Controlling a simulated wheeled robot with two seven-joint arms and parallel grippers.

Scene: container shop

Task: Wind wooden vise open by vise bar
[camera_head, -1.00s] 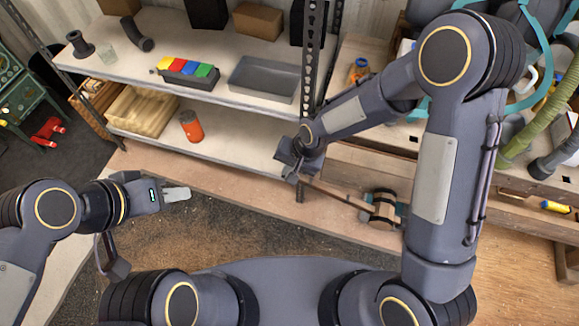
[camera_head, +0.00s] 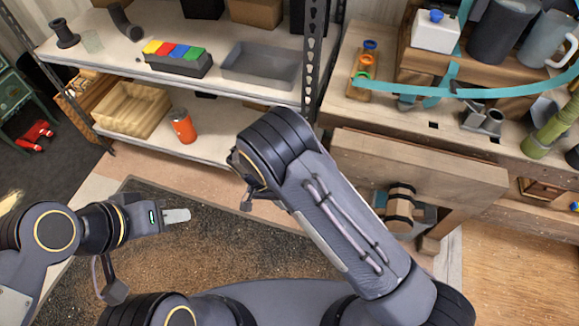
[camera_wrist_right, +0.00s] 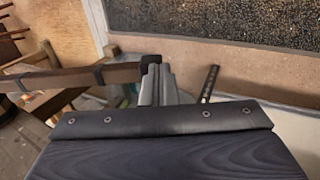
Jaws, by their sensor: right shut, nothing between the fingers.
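The wooden vise (camera_head: 420,165) is on the front of the workbench at right in the head view, with its banded wooden screw part (camera_head: 400,205) below the broad jaw board. In the right wrist view a long brown bar with a dark end, which looks like the vise bar (camera_wrist_right: 75,78), runs in from the left. My right gripper (camera_wrist_right: 158,85) is shut and empty beside that dark end; I cannot tell whether they touch. In the head view my right arm hides its fingers. My left gripper (camera_head: 177,215) is over the floor at left, away from the vise; its finger gap is unclear.
A metal shelf at left holds a grey tray (camera_head: 262,65), a block set (camera_head: 178,58), a wooden crate (camera_head: 133,108) and an orange canister (camera_head: 182,126). The workbench top (camera_head: 395,112) carries several tools and cups. A dark mat (camera_head: 150,192) covers the floor.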

